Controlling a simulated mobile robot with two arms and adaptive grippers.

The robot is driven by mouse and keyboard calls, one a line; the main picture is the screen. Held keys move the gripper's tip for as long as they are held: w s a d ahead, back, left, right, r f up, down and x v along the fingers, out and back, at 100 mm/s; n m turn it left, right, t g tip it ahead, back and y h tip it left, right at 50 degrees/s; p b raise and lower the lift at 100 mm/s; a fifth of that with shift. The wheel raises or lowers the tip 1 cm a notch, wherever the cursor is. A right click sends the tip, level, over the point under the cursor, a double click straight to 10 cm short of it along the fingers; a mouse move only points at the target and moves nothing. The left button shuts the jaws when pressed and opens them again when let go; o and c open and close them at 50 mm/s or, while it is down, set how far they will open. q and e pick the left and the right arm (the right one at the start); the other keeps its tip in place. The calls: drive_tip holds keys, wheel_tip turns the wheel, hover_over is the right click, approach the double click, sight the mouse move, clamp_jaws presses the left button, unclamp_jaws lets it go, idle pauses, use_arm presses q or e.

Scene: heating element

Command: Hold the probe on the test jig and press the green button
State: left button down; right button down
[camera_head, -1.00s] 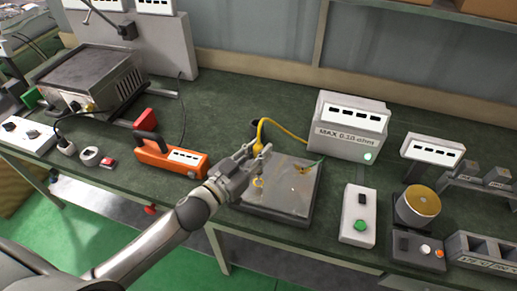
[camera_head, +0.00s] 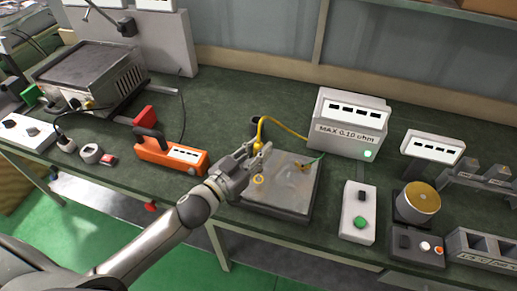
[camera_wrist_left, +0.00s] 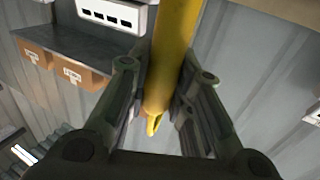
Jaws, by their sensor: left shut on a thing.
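My left gripper (camera_head: 254,156) is shut on the yellow probe (camera_head: 259,141) beside the test jig. In the left wrist view, the probe (camera_wrist_left: 172,65) stands between the two fingers (camera_wrist_left: 160,105). A yellow cable runs from the probe to the meter marked MAX 0.10 ohm (camera_head: 348,127). The test jig, a flat grey plate (camera_head: 290,193), lies right of and under the gripper, with a yellow ring mark near its left side. Whether the probe touches the plate is hidden by the hand. The green button (camera_head: 360,222) sits on a white box (camera_head: 358,205) right of the jig. My right gripper is not in view.
An orange handheld device (camera_head: 170,155) lies left of the gripper. A golden-topped cylinder (camera_head: 420,198) and a control box (camera_head: 418,246) stand right of the button box. The bench front is largely clear.

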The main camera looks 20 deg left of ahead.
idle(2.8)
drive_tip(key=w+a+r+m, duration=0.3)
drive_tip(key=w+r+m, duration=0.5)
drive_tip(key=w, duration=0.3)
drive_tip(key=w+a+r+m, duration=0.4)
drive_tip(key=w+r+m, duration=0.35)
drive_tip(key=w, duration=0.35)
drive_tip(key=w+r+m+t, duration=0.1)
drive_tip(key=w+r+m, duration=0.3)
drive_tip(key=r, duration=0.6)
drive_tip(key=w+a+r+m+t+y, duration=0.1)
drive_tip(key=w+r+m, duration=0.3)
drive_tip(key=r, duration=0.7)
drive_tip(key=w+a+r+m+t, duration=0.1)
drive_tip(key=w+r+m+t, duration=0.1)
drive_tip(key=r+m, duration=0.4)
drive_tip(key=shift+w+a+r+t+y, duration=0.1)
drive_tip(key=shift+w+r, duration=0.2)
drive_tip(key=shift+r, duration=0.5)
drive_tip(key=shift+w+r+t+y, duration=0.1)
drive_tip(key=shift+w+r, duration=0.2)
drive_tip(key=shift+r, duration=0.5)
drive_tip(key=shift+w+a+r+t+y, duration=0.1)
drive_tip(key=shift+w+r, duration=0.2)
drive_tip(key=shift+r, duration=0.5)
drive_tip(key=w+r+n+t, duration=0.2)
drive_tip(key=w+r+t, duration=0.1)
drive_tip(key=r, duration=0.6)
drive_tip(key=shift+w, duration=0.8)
